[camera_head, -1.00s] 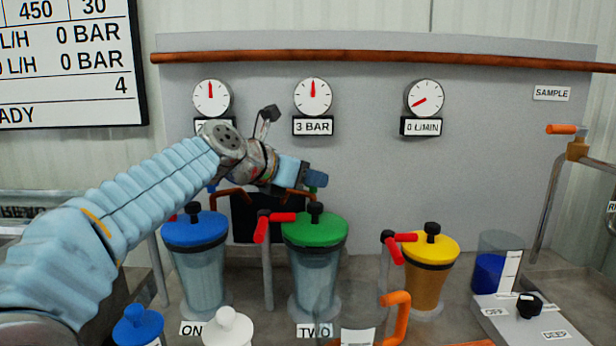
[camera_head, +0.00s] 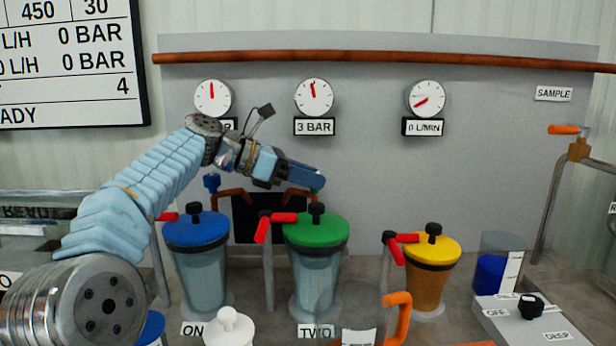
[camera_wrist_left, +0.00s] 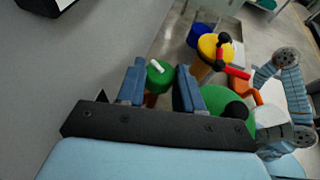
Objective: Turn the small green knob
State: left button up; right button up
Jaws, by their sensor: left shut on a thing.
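The small green knob (camera_wrist_left: 159,78) has a white pointer line on its face and sits between the two blue fingers of my left gripper (camera_wrist_left: 160,70) in the left wrist view. The fingers are shut on its sides. In the head view my left gripper (camera_head: 316,181) is above the green-lidded vessel (camera_head: 315,231), in front of the grey panel, and it hides the small green knob. A similar small blue knob (camera_head: 211,182) stands to the left above the blue-lidded vessel (camera_head: 196,230).
Red lever handles (camera_head: 284,217) stick out beside the vessels, close below my left gripper. A yellow-lidded vessel (camera_head: 432,250) stands to the right. Gauges, including the 3 BAR one (camera_head: 314,97), hang on the panel above.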

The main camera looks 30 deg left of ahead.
pick_arm(q)
jog(key=shift+m+g+h, duration=0.5)
jog(key=shift+m, duration=0.1)
jog(key=shift+a, duration=0.1)
jog(key=o, duration=1)
jog(key=shift+o, duration=0.2)
jog(key=v, duration=0.7)
jog(key=shift+a+r, duration=0.15)
jog(key=shift+a, duration=0.1)
